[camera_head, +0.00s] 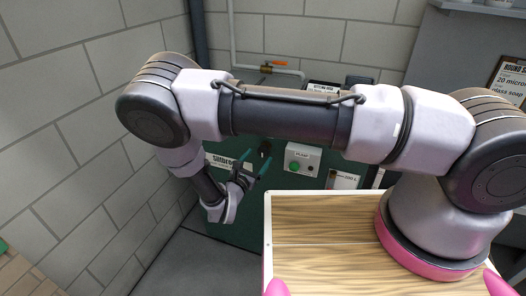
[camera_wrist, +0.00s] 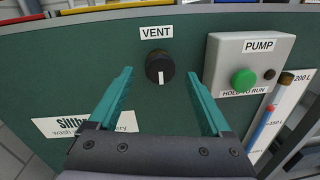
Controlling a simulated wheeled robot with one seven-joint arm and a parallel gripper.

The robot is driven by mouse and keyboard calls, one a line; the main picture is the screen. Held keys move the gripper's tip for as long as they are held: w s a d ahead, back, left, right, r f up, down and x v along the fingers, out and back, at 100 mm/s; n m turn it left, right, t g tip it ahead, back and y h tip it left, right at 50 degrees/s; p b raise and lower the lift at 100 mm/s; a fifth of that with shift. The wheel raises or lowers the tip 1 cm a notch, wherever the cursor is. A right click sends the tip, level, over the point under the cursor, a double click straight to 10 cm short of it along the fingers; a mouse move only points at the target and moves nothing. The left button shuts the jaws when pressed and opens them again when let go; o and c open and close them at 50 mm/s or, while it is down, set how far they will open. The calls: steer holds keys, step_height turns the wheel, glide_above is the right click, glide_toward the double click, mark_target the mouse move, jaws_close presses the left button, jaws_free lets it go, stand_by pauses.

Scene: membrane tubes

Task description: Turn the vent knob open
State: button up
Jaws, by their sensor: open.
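The vent knob (camera_wrist: 159,67) is a round black knob with a white pointer line, on a dark green panel under a white "VENT" label (camera_wrist: 156,32). In the wrist view its pointer is directed downward. My gripper (camera_wrist: 160,82) is open, with its two teal fingers on either side of and a little below the knob. The fingers do not visibly touch it, and nothing is between them. In the head view my gripper (camera_head: 247,165) is in front of the green panel, and the knob cannot be made out clearly there.
Right of the knob is a grey pump box (camera_wrist: 248,70) with a green button (camera_wrist: 243,80) labelled "HOLD TO RUN". A gauge (camera_wrist: 278,110) marked up to 200 L is further right.

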mark_target(262, 152)
steer(key=x, duration=0.4)
steer(key=shift+w+d, duration=0.2)
steer(key=shift+w, duration=0.2)
jaws_close()
